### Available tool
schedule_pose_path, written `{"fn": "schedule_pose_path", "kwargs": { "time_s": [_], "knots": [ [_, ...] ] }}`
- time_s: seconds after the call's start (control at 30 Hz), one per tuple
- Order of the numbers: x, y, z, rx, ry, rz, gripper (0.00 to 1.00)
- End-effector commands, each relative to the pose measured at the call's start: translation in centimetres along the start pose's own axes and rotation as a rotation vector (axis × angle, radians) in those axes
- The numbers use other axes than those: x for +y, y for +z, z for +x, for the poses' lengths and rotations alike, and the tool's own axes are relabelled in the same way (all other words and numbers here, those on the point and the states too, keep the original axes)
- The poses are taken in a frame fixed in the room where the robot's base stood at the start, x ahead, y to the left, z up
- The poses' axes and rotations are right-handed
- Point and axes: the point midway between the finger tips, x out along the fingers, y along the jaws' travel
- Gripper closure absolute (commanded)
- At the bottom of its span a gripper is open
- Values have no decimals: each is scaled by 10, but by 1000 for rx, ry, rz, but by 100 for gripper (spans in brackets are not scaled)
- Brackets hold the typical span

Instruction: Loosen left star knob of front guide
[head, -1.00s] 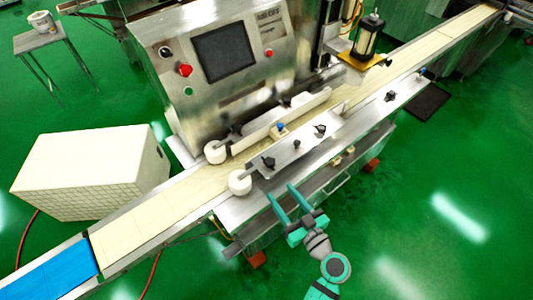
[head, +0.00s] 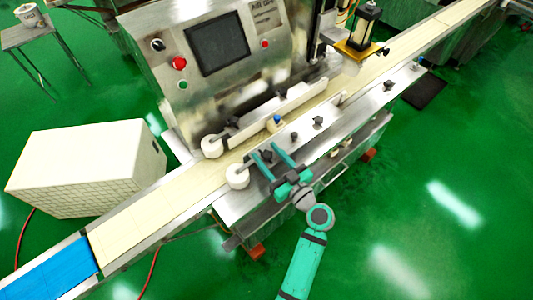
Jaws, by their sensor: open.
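The front guide (head: 335,122) is a pale metal plate along the near side of the belt, with a white roller (head: 237,176) at its left end. The left star knob (head: 266,156) is a small dark knob near that roller, mostly hidden by my gripper. My gripper (head: 265,153) is open, its two teal fingers reaching over the guide from the front. The knob appears between the fingers near their tips; I cannot tell whether they touch it. The right star knob (head: 318,122) stands clear, farther right on the guide.
The rear guide (head: 280,108) lies across the belt (head: 165,200), with its own white roller (head: 212,146). A small blue-topped part (head: 277,120) sits between the guides. The control panel (head: 215,45) rises behind. The green floor in front is open.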

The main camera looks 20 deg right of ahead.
Motion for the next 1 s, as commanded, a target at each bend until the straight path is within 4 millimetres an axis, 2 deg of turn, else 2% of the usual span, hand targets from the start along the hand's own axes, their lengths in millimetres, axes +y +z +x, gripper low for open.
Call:
{"fn": "schedule_pose_path", "kwargs": {
  "time_s": [0.13,0.37,0.4,0.57,0.83,1.0],
  "knots": [
    [-1,0,7,-1,-2,0,52],
    [-2,0,8,-1,-3,0,52],
    [-2,0,8,-1,-4,0,56],
    [-2,0,8,-1,-4,0,93],
    [-1,0,7,0,-24,0,93],
    [0,0,8,0,-96,-1,93]
  ]
}}
